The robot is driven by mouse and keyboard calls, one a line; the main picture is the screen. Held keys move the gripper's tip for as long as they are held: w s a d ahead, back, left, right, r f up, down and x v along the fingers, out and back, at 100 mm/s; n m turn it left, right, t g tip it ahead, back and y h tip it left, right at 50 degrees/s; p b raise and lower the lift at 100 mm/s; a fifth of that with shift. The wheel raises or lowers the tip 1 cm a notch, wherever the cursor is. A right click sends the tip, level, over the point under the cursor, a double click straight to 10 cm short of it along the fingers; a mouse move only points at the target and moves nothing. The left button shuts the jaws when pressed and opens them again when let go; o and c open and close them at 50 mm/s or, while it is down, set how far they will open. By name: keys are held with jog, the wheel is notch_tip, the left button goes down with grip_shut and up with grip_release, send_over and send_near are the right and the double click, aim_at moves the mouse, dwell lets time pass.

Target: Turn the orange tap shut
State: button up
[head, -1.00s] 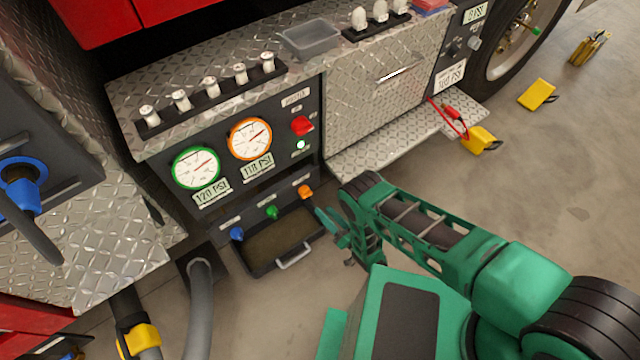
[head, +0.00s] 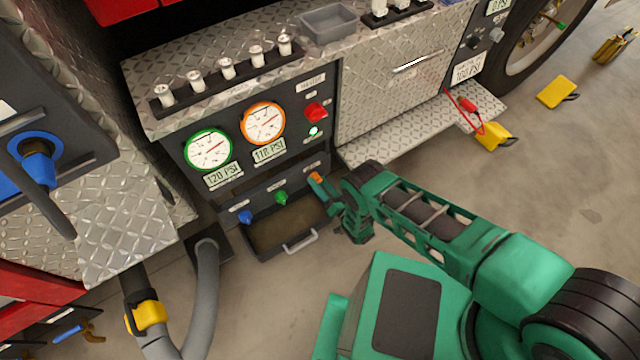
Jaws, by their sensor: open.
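The orange tap (head: 316,178) is at the right end of a row of taps on the lower front of the pump panel. The green tap (head: 281,198) and the blue tap (head: 246,216) are to its left. My gripper (head: 322,184) is open, with its fingers right at the orange tap and covering part of it. I cannot tell whether they touch it. The handle's exact angle is hard to make out.
A dark drip tray (head: 254,254) with a metal handle lies below the taps. Green-ringed (head: 208,150) and orange-ringed (head: 263,123) gauges sit above, with a red switch (head: 316,111). A tread-plate step (head: 400,135) juts out to the right of my gripper.

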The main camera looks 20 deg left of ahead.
jog(key=c, duration=1.1)
jog(key=shift+o, duration=0.2)
jog(key=shift+n, duration=0.3)
jog(key=shift+s+a+r+n+t+h, duration=0.15)
jog(key=shift+n+h, duration=0.35)
jog(key=shift+n, duration=3.55)
jog(key=shift+s+a+f+n+t+h, duration=0.1)
jog(key=shift+n+t+h, duration=0.3)
jog(key=shift+n, duration=3.65)
